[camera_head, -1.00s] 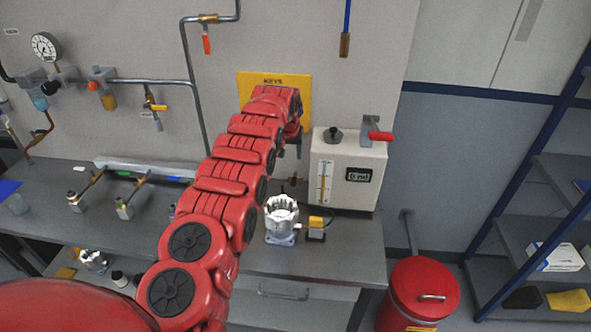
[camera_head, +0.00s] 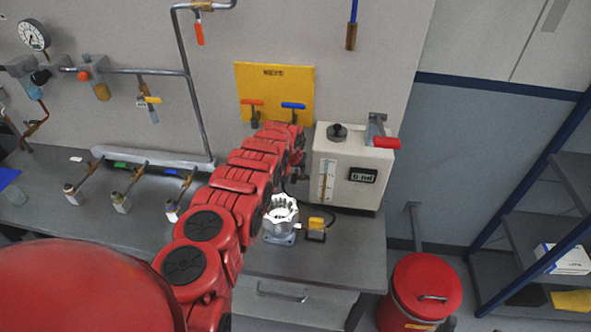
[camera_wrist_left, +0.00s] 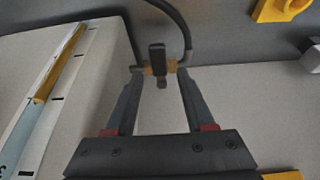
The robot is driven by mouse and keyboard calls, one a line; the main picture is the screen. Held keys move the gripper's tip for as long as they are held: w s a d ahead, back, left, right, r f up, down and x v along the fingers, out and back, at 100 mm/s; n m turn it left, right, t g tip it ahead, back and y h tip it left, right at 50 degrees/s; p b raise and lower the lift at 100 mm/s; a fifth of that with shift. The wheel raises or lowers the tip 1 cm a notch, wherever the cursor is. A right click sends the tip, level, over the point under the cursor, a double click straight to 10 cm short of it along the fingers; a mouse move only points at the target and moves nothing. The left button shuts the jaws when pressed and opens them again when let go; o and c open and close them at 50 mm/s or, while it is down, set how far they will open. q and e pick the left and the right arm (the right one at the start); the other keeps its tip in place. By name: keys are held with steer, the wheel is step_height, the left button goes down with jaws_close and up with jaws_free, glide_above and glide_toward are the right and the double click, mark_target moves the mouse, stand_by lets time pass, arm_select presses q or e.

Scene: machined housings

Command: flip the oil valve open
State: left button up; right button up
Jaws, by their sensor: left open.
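The oil valve (camera_wrist_left: 157,56) is a small brass fitting with a dark lever on a dark hose, beside the white dispenser box (camera_head: 345,190). In the left wrist view it sits between the two fingertips of my left gripper (camera_wrist_left: 160,76). The fingers are apart, one on each side of the valve; I cannot tell whether they touch it. In the head view my red left arm reaches to the left side of the box, and the left gripper (camera_head: 303,172) is mostly hidden there. The box has a sight gauge (camera_head: 327,180) and a display (camera_head: 362,176). My right gripper is out of view.
A silver machined housing (camera_head: 281,220) and a small yellow-black block (camera_head: 317,226) stand on the grey bench in front of the box. A yellow key board (camera_head: 275,88) hangs behind. A red bin (camera_head: 425,285) stands right of the bench.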

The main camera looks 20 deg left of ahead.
arm_select(q)
steer(key=shift+s, duration=0.1)
steer(key=shift+r, duration=0.1)
steer(key=shift+c, duration=1.3)
jaws_close()
